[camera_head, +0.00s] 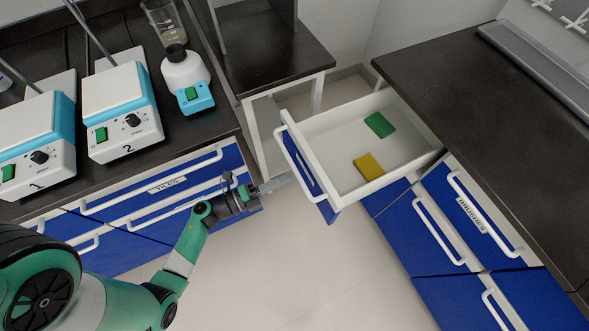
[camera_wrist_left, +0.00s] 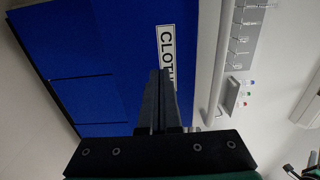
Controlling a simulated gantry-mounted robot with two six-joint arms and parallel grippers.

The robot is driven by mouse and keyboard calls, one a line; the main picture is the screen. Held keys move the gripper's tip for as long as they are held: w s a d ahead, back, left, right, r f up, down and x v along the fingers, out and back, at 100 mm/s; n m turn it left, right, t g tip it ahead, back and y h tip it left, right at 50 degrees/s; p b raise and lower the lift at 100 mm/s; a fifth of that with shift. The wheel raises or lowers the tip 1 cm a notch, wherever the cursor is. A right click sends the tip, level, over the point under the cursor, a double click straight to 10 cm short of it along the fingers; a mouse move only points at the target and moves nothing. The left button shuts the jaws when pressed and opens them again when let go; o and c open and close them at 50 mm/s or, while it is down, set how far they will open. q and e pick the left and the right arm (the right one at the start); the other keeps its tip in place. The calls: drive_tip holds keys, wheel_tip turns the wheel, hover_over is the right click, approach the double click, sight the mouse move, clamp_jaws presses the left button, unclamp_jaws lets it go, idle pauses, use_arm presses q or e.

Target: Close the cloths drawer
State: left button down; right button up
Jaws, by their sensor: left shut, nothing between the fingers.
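The cloths drawer (camera_head: 345,150) stands pulled out from the right-hand cabinet in the head view, with a blue front and a white handle (camera_head: 299,163). A green cloth (camera_head: 379,125) and a yellow cloth (camera_head: 369,166) lie inside it. My left gripper (camera_head: 287,179) is shut and empty, with its tips close to the drawer front; I cannot tell whether they touch. In the left wrist view, the shut fingers (camera_wrist_left: 160,80) point at the blue front and partly cover its label (camera_wrist_left: 165,52). My right gripper is not in view.
A dark counter (camera_head: 480,110) lies above the right cabinet, which has a brushes drawer (camera_head: 470,213). On the left counter stand two numbered devices, including one marked 2 (camera_head: 122,108), and a bottle (camera_head: 184,70). Pale floor (camera_head: 300,260) between the cabinets is clear.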

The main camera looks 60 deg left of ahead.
sight(305, 171)
use_arm(q)
drive_tip(key=w, duration=0.2)
drive_tip(key=shift+w+d+f+b, duration=0.15)
drive_tip(key=shift+w+d+b, duration=0.1)
drive_tip(key=shift+w+b, duration=0.15)
drive_tip(key=shift+w, duration=0.5)
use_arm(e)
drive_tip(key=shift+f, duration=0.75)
